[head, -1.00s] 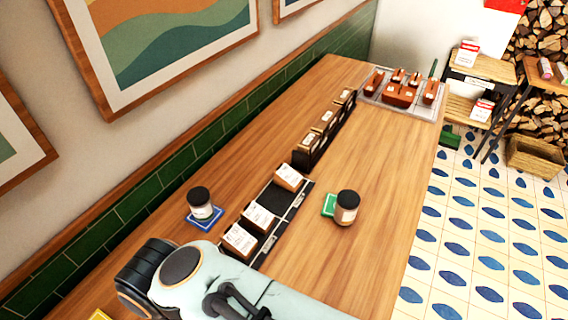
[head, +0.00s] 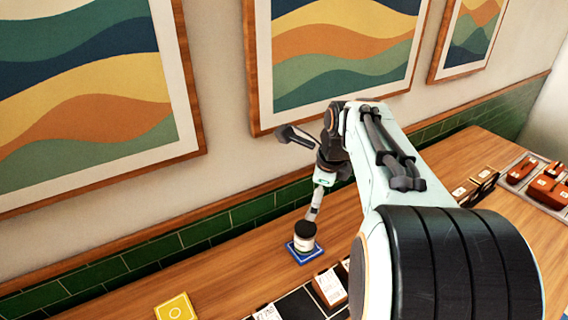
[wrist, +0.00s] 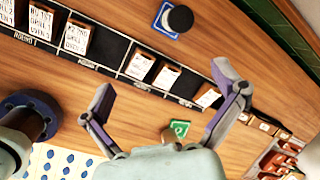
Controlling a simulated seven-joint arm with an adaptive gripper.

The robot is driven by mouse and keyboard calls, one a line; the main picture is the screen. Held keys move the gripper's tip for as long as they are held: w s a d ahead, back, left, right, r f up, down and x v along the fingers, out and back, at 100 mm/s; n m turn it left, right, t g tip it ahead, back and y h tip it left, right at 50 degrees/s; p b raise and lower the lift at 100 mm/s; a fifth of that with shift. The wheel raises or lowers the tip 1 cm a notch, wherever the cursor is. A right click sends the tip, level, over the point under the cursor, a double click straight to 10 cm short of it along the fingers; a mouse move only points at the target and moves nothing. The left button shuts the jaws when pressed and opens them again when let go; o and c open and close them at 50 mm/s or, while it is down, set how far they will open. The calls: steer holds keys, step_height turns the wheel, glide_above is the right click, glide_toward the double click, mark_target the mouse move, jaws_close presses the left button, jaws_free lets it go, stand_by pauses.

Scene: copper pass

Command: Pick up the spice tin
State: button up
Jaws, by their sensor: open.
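A spice tin (head: 305,236) with a black lid and pale label stands upright on a blue card (head: 303,256) near the tiled wall. In the wrist view its black lid (wrist: 180,18) shows at the top, on the blue card (wrist: 162,28). My gripper (head: 297,175) is open and empty above the table. One finger appears just above the tin in the head view, but the wrist view (wrist: 163,84) shows the tin apart, beyond the fingers. A green card (wrist: 180,127) lies below the jaws; a small dark shape beside it, mostly behind my gripper's body, is unclear.
A black rack (wrist: 115,52) with several labelled boxes runs along the table beside the tin. A yellow card (head: 176,308) lies at the front. A tray of copper-coloured pieces (head: 545,180) is at the far right. The tiled wall (head: 215,238) stands close behind the tin.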

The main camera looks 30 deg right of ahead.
steer(key=s+d+f+m+g, duration=0.1)
steer(key=s+d+f+m, duration=0.45)
steer(key=d, duration=0.55)
steer(key=s+d+f+m+g, duration=0.25)
steer(key=s+d+f, duration=0.5)
steer(key=d, duration=0.45)
steer(key=s+f+m, duration=0.1)
steer(key=s+f, duration=0.1)
steer(key=s, duration=0.2)
steer(key=s+d+f+m, duration=0.1)
steer(key=s+f, duration=0.2)
steer(key=s, duration=0.1)
steer(key=s+d+f, duration=0.1)
steer(key=s+f, duration=0.1)
steer(key=s, duration=0.2)
steer(key=shift+f+m+y, duration=0.2)
steer(key=shift+m+y, duration=0.1)
steer(key=shift+m, duration=0.1)
step_height(320, 180, down, 6)
steer(key=shift+f, duration=0.15)
steer(key=shift+c, duration=0.2)
steer(key=c, duration=1.3)
